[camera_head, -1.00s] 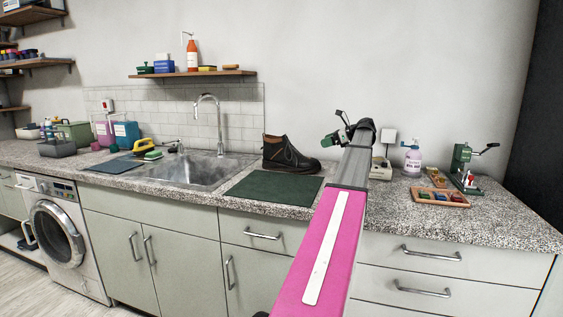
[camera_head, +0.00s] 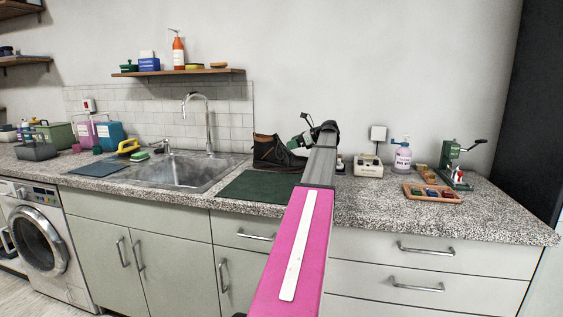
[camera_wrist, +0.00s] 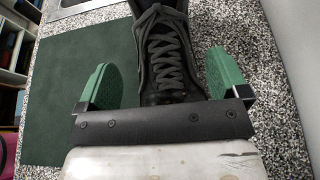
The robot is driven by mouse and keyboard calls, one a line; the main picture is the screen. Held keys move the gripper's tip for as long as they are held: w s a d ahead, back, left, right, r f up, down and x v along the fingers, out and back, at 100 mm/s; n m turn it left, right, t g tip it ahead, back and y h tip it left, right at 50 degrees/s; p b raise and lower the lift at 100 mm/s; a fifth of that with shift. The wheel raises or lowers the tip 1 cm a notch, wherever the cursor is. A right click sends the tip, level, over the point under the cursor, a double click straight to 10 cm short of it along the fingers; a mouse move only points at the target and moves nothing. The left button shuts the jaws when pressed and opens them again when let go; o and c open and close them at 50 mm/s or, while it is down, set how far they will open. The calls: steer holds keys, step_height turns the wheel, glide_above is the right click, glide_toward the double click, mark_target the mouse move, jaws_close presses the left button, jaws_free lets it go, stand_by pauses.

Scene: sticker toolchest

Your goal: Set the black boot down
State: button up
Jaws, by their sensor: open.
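The black boot (camera_head: 272,153) stands upright on the speckled counter (camera_head: 385,215), behind the dark green mat (camera_head: 262,186) and right of the sink. In the wrist view the laced front of the boot (camera_wrist: 166,55) lies between and ahead of my two green fingers. My gripper (camera_wrist: 162,80) is open, with a gap showing between each finger and the boot. In the head view my gripper (camera_head: 301,141) is at the boot's right, and my arm hides the boot's toe end. The mat also shows left of the boot in the wrist view (camera_wrist: 75,75).
The steel sink (camera_head: 180,175) with a tall tap is left of the mat. Right of my arm stand a cream device (camera_head: 368,168), a pump bottle (camera_head: 402,158), a wooden tray (camera_head: 432,193) and a green press (camera_head: 452,165). The mat is bare.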

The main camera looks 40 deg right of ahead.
mark_target(284, 146)
steer(key=x, duration=0.5)
steer(key=shift+d+f, duration=0.25)
jaws_close()
steer(key=shift+r, duration=0.15)
step_height(284, 146, up, 4)
steer(key=shift+a+r, duration=0.15)
steer(key=shift+r, duration=0.05)
steer(key=w+a+r, duration=0.4)
steer(key=a+r, duration=0.2)
steer(key=a, duration=0.4)
steer(key=shift+a+r, duration=0.2)
steer(key=shift+a, duration=0.05)
